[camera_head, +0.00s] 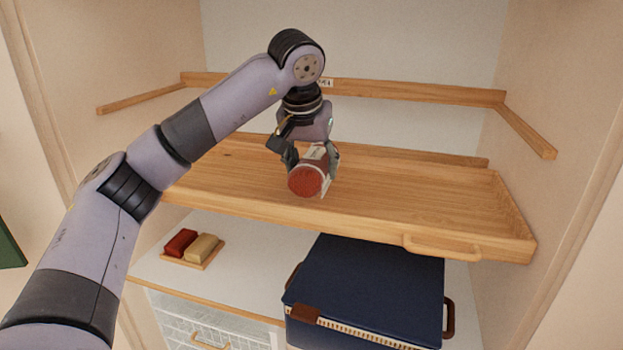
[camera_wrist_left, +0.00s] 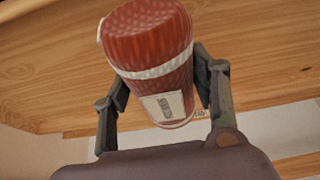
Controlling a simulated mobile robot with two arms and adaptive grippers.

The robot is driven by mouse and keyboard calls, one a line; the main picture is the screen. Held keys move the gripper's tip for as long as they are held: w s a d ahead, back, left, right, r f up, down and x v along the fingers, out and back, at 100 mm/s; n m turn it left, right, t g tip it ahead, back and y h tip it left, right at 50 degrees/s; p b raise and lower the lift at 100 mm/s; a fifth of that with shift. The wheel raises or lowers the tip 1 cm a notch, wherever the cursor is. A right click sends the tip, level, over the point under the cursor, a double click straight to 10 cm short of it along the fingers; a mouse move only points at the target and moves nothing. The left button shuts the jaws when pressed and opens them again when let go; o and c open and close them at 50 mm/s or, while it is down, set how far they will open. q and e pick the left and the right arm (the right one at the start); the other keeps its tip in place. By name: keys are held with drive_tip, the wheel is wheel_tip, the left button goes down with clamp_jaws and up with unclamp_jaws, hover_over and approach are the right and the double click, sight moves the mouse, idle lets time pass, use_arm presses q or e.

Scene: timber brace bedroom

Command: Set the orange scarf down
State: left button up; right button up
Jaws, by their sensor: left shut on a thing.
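The scarf (camera_head: 305,182) is a tight red-orange roll with a pale band and a paper label. It also shows in the left wrist view (camera_wrist_left: 150,38), its label towards the fingers. My left gripper (camera_head: 312,158) is shut on the roll, one finger on each side. The roll is over the left-middle part of a wooden pull-out tray (camera_head: 430,200), tilted with one round end towards me. I cannot tell whether it touches the tray. My right gripper is not in view.
The tray has low raised edges, a front handle (camera_head: 440,246) and bare wood to the right. Below stand a dark blue case (camera_head: 380,285) and a small board (camera_head: 208,262) with a red and a tan block. Wooden rails (camera_head: 420,92) and side walls frame the alcove.

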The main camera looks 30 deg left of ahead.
use_arm(q)
drive_tip(key=x, duration=0.2)
drive_tip(key=p+x, duration=0.1)
drive_tip(key=x, duration=0.1)
drive_tip(key=shift+s+d+f, duration=0.15)
drive_tip(key=shift+s+d, duration=0.15)
drive_tip(key=shift+s, duration=0.15)
drive_tip(key=shift+f, duration=0.2)
drive_tip(key=o, duration=1)
drive_tip(key=shift+o, duration=1.1)
drive_tip(key=shift+r, duration=0.45)
drive_tip(key=b+v, duration=0.2)
drive_tip(key=v, duration=0.9)
drive_tip(key=shift+f, duration=0.1)
drive_tip(key=shift+s+r, duration=0.2)
drive_tip(key=shift+r, duration=0.1)
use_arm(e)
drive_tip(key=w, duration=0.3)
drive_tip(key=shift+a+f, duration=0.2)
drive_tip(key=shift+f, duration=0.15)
